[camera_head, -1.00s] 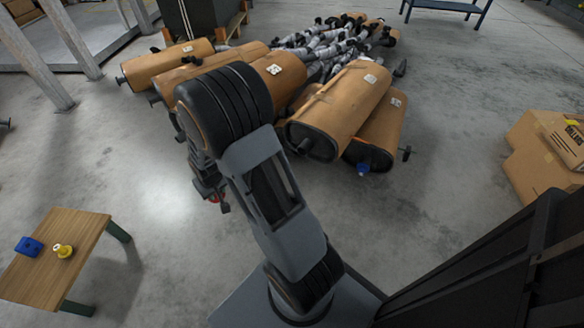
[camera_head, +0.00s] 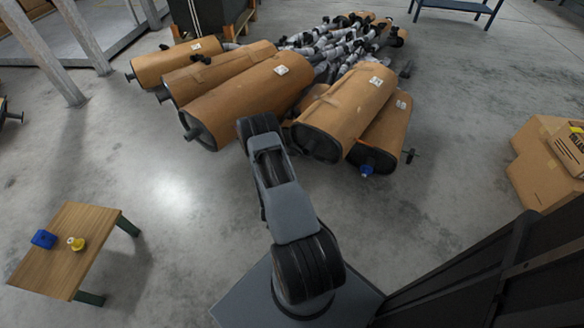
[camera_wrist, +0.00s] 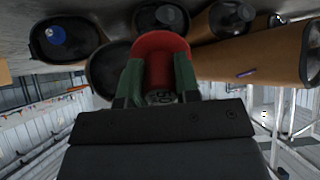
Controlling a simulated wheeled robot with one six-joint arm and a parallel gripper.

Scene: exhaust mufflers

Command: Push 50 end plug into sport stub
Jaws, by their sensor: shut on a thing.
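In the wrist view my gripper (camera_wrist: 159,72) has two green fingers shut on a red end plug (camera_wrist: 160,42). In the head view my gripper and the plug are hidden behind my arm. Brown-wrapped mufflers (camera_head: 245,98) with black ends lie on the floor in front of the arm. Dark stubs stick out of several ends, one at the front left (camera_head: 192,133). I cannot tell which stub is the sport one. The wrist view shows black muffler ends (camera_wrist: 108,68) beyond the plug, partly hidden by it.
A blue plug (camera_head: 366,170) sits on the right muffler's stub. A small wooden table (camera_head: 62,268) at left holds a blue plug (camera_head: 43,239) and a yellow plug (camera_head: 76,244). Cardboard boxes (camera_head: 540,165) stand at right. The floor between table and mufflers is clear.

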